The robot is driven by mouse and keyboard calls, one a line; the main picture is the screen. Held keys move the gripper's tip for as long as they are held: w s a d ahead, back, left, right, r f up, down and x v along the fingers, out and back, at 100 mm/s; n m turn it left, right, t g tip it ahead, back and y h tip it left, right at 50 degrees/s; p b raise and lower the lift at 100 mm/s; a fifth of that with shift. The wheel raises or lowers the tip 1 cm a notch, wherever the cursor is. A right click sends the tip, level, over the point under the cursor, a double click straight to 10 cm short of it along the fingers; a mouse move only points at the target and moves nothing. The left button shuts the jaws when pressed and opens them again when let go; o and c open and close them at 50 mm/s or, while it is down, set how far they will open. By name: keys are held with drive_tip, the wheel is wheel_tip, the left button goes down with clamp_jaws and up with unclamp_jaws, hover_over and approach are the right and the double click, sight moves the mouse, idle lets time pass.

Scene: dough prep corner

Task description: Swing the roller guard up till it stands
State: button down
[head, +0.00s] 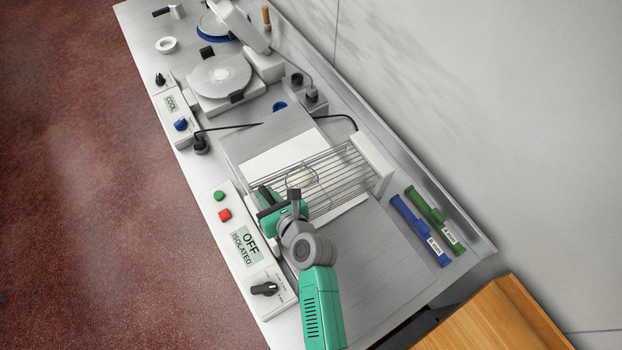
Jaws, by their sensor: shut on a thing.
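The roller guard (338,178) is a grille of thin metal bars across the dough machine, between a white end block (371,164) on the right and the near side on the left. A pale round lump of dough (300,177) shows beneath its bars. The guard looks low over the machine; its exact tilt is hard to tell. My gripper (270,196) is at the guard's left end, shut on what seems to be the guard's edge or handle. My green and grey wrist hides the grip and the near left corner.
The control panel (232,207) at left has a green button, a red button, a display reading OFF ISOLATED and a black knob. Blue (419,229) and green (434,219) labelled tools lie right. Scales-like units and cables stand behind. A wooden piece (500,318) is at lower right.

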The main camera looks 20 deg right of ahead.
drive_tip(key=shift+w+d+r+m+p, duration=0.1)
drive_tip(key=shift+d+r+m+p, duration=0.1)
drive_tip(key=shift+r+p, duration=0.3)
drive_tip(key=shift+d+r+m+p, duration=0.15)
drive_tip(key=shift+r+p, duration=0.1)
drive_tip(key=shift+r, duration=0.35)
drive_tip(key=shift+w+d+r+y+p, duration=0.1)
drive_tip(key=shift+d+r+y+p, duration=0.1)
drive_tip(key=shift+r, duration=0.3)
drive_tip(key=shift+d+r+y+p, duration=0.1)
drive_tip(key=shift+d+r+p, duration=0.1)
drive_tip(key=shift+r, duration=0.3)
drive_tip(key=shift+m+y, duration=0.5)
drive_tip(key=shift+m, duration=0.25)
drive_tip(key=shift+w+d+r, duration=0.1)
drive_tip(key=shift+d+r, duration=0.25)
drive_tip(key=shift+r, duration=0.4)
drive_tip(key=shift+w+d+r, duration=0.1)
drive_tip(key=shift+d+r, duration=0.2)
drive_tip(key=shift+r, duration=0.4)
drive_tip(key=shift+w+d+r, duration=0.1)
drive_tip(key=shift+d+r, duration=0.25)
drive_tip(key=shift+r, duration=0.4)
drive_tip(key=d+r+m+y, duration=0.1)
drive_tip(key=d+r, duration=0.3)
drive_tip(key=r, duration=0.1)
drive_tip(key=shift+w+r+m, duration=0.3)
drive_tip(key=shift+w+m, duration=0.1)
drive_tip(key=shift+w, duration=0.05)
